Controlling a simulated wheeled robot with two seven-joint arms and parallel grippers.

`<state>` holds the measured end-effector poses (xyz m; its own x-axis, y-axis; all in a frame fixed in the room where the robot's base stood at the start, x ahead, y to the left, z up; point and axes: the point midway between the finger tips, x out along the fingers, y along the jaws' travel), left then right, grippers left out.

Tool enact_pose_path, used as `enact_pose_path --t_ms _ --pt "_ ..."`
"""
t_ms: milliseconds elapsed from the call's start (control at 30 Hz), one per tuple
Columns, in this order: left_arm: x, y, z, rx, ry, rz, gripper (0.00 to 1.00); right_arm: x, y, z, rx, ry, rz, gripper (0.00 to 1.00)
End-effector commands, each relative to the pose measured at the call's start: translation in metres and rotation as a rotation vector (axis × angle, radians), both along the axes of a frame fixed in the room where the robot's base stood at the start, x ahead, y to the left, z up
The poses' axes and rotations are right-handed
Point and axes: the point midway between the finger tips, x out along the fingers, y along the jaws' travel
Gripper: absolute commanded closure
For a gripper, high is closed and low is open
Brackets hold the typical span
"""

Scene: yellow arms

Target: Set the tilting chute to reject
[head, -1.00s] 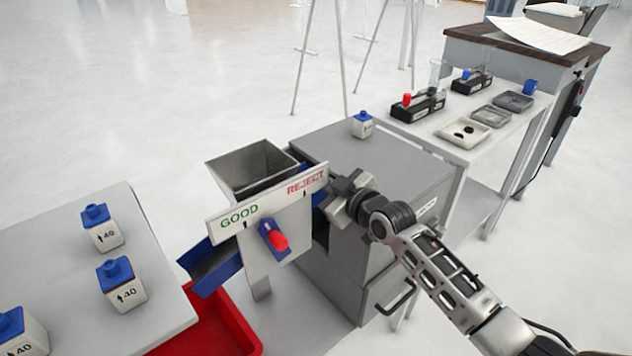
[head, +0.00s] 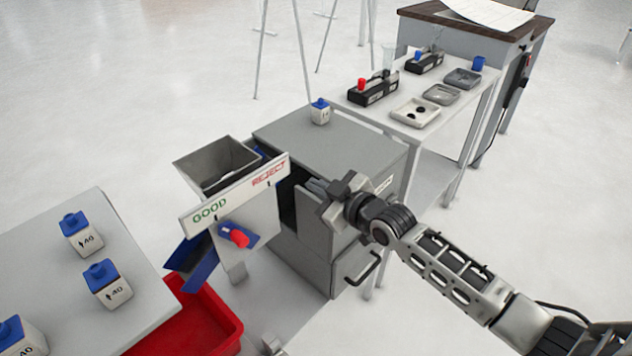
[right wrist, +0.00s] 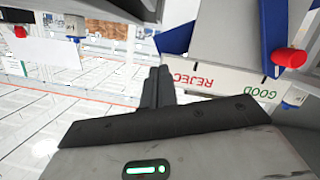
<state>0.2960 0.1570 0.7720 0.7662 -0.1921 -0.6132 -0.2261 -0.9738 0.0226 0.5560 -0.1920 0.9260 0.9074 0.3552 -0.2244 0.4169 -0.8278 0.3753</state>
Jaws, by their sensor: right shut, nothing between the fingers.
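The chute's sign board (head: 235,193) reads GOOD on its left and REJECT on its right, under a grey hopper (head: 215,162). A blue lever with a red knob (head: 238,237) sits on the front plate below the board. A blue trough (head: 192,262) slopes down on the GOOD side. My right gripper (head: 312,188) is shut and empty, just right of the board's REJECT end and apart from the lever. In the right wrist view, its closed fingers (right wrist: 156,88) point past the board (right wrist: 230,88), which appears upside down, with the red knob (right wrist: 290,57) to the right. My left gripper is not in view.
A grey cabinet (head: 345,150) with a bottle (head: 320,111) on top stands behind the chute. A red bin (head: 195,325) lies below the trough. A table (head: 60,290) with several blue-capped bottles is at left. A side table (head: 395,120) holds trays.

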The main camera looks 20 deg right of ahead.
Motion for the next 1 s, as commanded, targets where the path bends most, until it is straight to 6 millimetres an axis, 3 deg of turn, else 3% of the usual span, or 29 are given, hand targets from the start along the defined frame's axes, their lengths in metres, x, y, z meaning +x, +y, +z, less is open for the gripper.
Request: enact_pose_path --t_ms 167,267,367,500,700,833,1000 --pt "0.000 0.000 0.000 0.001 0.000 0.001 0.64 -0.001 0.000 -0.001 0.001 0.002 0.000 1.00" --pt "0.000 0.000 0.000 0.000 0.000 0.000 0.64 -0.014 0.007 -0.016 0.016 0.033 -0.002 1.00" --pt "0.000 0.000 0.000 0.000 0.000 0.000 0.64 -0.050 0.021 -0.049 0.064 0.112 -0.019 1.00" --pt "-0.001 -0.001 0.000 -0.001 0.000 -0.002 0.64 -0.127 0.039 -0.101 0.150 0.271 -0.088 1.00" --pt "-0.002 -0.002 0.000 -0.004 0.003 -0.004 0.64 -0.222 0.041 -0.142 0.223 0.456 -0.231 1.00" --pt "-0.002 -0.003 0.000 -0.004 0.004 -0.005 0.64 -0.254 0.038 -0.151 0.237 0.515 -0.289 1.00" --pt "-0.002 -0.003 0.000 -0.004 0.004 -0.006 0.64 -0.263 0.036 -0.154 0.239 0.530 -0.308 1.00"
